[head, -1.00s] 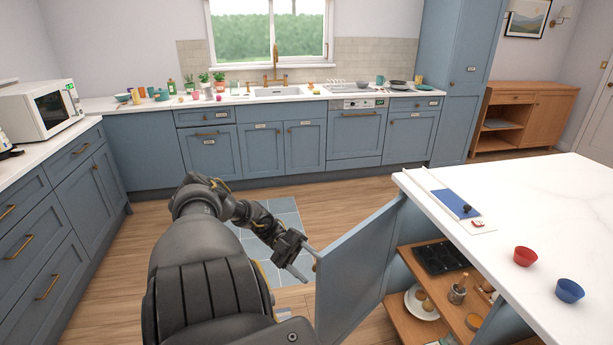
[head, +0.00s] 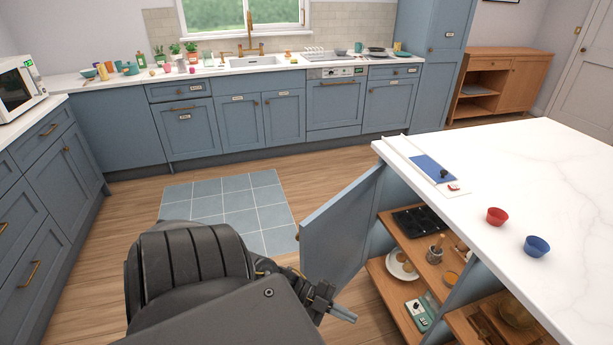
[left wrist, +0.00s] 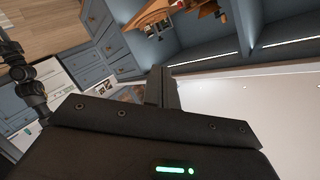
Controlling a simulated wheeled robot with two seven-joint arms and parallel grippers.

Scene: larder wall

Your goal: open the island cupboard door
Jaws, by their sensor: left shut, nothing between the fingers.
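The island cupboard door (head: 340,228) stands swung open at the left end of the island, with its small knob (head: 298,237) at its free edge. Shelves show inside the open cupboard. My left gripper (head: 345,314) is shut and empty. In the head view it appears below the door, apart from the knob. In the left wrist view its fingers (left wrist: 163,88) are together, with the cupboard's shelf items tilted beyond them. My right gripper is not in view.
The island worktop (head: 540,185) carries a red bowl (head: 497,216), a blue bowl (head: 537,246) and a blue-and-white board. The shelves hold a dark muffin tin (head: 418,221) and several other items. Floor is clear around the tiled mat (head: 235,205).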

